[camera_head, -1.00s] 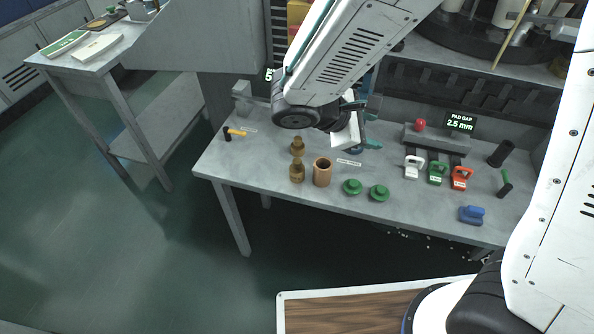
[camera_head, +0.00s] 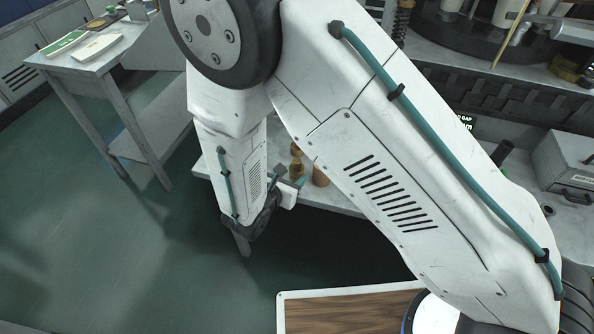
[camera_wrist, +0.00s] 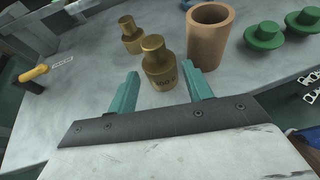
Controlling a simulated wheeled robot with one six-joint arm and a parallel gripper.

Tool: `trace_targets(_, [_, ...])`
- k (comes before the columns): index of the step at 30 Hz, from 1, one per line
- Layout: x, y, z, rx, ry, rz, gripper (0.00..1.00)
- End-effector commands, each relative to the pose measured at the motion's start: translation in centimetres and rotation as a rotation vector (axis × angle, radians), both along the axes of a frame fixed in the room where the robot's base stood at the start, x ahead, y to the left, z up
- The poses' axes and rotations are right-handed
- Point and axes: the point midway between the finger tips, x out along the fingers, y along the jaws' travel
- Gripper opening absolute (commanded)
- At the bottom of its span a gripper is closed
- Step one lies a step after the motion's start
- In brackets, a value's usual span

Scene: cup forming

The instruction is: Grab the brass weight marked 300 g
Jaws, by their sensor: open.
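The brass weight marked 300 g (camera_wrist: 158,66) stands upright on the grey table in the wrist view, its dark marking partly legible on the front. My gripper (camera_wrist: 164,82) is open, its two teal fingers apart. The weight stands just beyond and between the fingertips, with nothing held. A second brass weight (camera_wrist: 131,37) stands behind it to the left; I cannot read a mark on it. In the head view my arm hides most of the table; brass weight parts (camera_head: 296,165) show just beyond my gripper.
A brown cup-like cylinder (camera_wrist: 209,36) stands close to the right of the near weight. Green knobbed discs (camera_wrist: 265,36) sit farther right. A yellow-handled hammer (camera_wrist: 34,74) lies at the left. The table (camera_wrist: 90,88) is clear between hammer and weights.

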Motion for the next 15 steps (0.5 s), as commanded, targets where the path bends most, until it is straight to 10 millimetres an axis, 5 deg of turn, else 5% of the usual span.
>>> trace_targets(6, [2.6,-1.6,-1.4,0.001,-0.001,-0.004,0.5])
trace_targets(15, [3.2,-2.0,-1.7,0.001,-0.001,-0.003,0.5])
